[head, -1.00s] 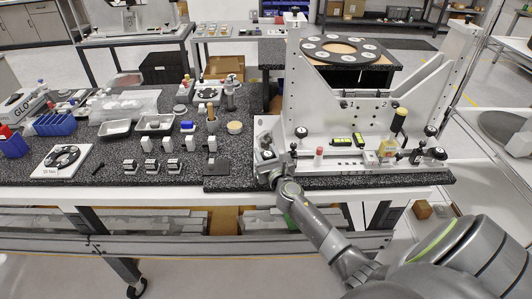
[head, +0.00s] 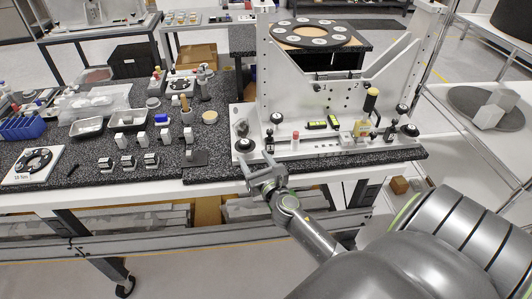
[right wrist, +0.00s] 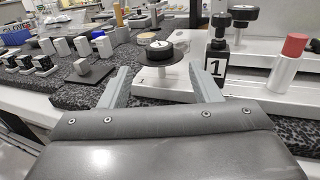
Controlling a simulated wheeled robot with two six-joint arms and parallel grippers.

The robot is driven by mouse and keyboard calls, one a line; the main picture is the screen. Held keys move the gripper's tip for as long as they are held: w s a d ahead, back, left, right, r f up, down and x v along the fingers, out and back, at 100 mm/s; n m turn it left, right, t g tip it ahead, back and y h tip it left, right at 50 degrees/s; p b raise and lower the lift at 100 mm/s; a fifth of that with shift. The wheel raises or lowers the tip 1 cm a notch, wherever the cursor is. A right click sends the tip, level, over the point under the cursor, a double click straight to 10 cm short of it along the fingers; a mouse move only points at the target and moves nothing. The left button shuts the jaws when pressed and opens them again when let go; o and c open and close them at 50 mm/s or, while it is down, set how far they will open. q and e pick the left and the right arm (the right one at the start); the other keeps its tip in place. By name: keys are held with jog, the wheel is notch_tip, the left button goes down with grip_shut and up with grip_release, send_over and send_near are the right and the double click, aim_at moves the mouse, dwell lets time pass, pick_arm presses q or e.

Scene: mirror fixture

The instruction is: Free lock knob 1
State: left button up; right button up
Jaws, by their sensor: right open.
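The mirror fixture (head: 330,85) is a white upright frame on a white base plate at the table's front edge. Lock knob 1 (head: 244,145) is a round black knob on the base's front left corner. In the right wrist view knob 1 (right wrist: 159,50) has a small white "1" on top. My right gripper (head: 257,163) is open and empty, just in front of the base, on the near side of the knob. In the right wrist view its fingers (right wrist: 160,78) point toward the knob, one to each side, apart from it. My left gripper is not in view.
A black post clamp (right wrist: 217,65) marked "1" stands right of the knob, with a red-capped pin (right wrist: 289,62) beyond. White-and-black blocks (head: 125,162) and a dark square plate (head: 195,158) lie to the left. The floor in front of the table is clear.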

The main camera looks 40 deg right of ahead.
jog(key=v, duration=0.7)
jog(key=shift+s, duration=0.3)
jog(key=shift+w+b, duration=0.1)
jog(key=shift+b, duration=0.2)
